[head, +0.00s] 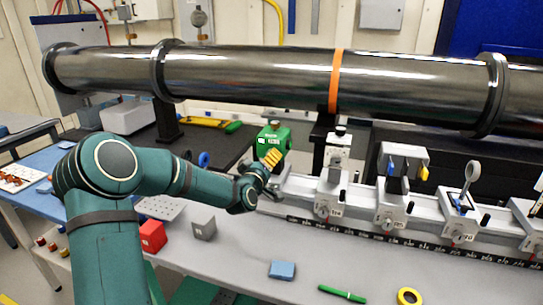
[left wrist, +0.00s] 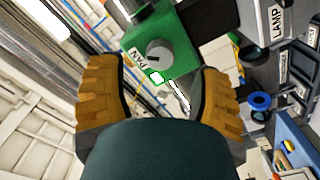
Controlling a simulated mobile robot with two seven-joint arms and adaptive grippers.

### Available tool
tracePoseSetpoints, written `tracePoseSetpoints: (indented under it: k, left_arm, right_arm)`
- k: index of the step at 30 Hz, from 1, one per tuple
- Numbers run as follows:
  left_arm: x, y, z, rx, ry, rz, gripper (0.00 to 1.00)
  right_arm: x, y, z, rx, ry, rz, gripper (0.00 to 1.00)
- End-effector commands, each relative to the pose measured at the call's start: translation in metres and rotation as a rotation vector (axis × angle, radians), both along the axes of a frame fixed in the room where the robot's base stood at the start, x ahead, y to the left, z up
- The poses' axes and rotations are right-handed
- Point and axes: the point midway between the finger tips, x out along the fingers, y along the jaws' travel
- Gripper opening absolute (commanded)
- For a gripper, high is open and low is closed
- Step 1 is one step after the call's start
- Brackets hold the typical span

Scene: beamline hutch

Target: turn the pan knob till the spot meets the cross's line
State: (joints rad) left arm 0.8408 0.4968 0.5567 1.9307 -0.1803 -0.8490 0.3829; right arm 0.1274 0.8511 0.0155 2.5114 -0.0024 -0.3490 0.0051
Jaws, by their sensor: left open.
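The green pan unit (head: 275,136) stands at the left end of the bench rail, below the big pipe. In the left wrist view the green pan unit (left wrist: 178,66) shows a PAN label and a round grey pan knob (left wrist: 154,53) with a dark mark. My left gripper (head: 272,158) is at the front of the unit; its yellow fingers also show in the left wrist view (left wrist: 160,72). They are open, one on each side of the knob, with a visible gap on both sides. I cannot make out the spot or the cross in either view. My right gripper is not in view.
The rail (head: 365,233) carries several grey mounts to the right. A red cube (head: 152,236), grey cube (head: 204,228), blue block (head: 282,270), green marker (head: 342,294) and yellow tape roll (head: 409,297) lie on the bench. A LAMP box (left wrist: 275,28) is beside the unit.

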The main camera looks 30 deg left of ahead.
Motion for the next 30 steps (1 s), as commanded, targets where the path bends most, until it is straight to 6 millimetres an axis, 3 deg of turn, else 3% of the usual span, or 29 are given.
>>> tracePoseSetpoints:
  k: [3,9,22,23,28,30]
  left_arm:
    - [0.021,0.005,-0.001,-0.002,-0.001,0.001,0.65]
    - [0.042,0.01,0.0,-0.001,0.0,-0.001,0.65]
    - [0.05,0.012,0.0,0.001,0.002,0.0,0.65]
    - [0.05,0.012,0.0,0.001,0.002,0.0,0.59]
    - [0.049,0.012,0.0,0.001,0.002,0.0,0.0]
    - [0.049,0.012,0.0,0.001,0.002,0.0,0.0]
  right_arm:
    - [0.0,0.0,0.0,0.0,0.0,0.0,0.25]
    - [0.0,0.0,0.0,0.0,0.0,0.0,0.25]
    - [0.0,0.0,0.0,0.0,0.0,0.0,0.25]
    - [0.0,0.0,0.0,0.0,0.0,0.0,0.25]
    - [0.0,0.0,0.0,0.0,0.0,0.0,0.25]
    - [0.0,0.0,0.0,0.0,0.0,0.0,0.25]
